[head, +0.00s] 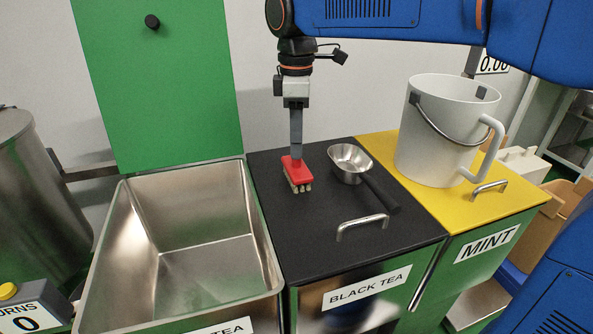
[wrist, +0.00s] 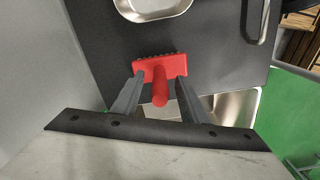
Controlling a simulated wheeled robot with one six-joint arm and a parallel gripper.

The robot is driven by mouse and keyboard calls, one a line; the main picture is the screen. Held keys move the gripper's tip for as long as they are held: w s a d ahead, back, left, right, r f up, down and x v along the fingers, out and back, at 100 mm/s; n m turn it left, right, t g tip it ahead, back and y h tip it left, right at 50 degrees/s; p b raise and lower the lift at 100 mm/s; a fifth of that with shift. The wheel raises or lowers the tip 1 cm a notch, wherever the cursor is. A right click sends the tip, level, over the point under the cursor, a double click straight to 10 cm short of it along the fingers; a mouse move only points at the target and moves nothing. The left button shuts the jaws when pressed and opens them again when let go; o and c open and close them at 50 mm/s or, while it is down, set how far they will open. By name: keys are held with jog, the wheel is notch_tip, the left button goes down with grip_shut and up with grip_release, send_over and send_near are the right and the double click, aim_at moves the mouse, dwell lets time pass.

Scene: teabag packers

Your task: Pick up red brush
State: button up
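The red brush (head: 295,167) rests bristles down on the black lid marked BLACK TEA (head: 300,235). In the wrist view the brush (wrist: 160,66) shows its red head, with its handle pointing towards the camera. My gripper (head: 296,153) points straight down over the brush. In the wrist view my gripper (wrist: 159,78) is open, one finger on each side of the handle, with a visible gap on both sides. The fingertips are close to the brush head. In the head view the fingers hide the handle.
A metal scoop (head: 349,162) with a black handle lies just right of the brush. A lid handle (head: 362,224) is nearer the front. A white bucket (head: 440,140) stands on the yellow MINT lid (head: 480,205). An open, empty-looking steel bin (head: 200,270) is at left, its green lid (head: 160,90) raised.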

jog(key=shift+f, duration=1.25)
jog(key=shift+c, duration=0.6)
grip_shut()
jog(key=shift+r, duration=0.2)
notch_tip(320, 180, up, 10)
jog(key=shift+f, duration=0.15)
jog(key=c, duration=0.8)
grip_release()
grip_shut()
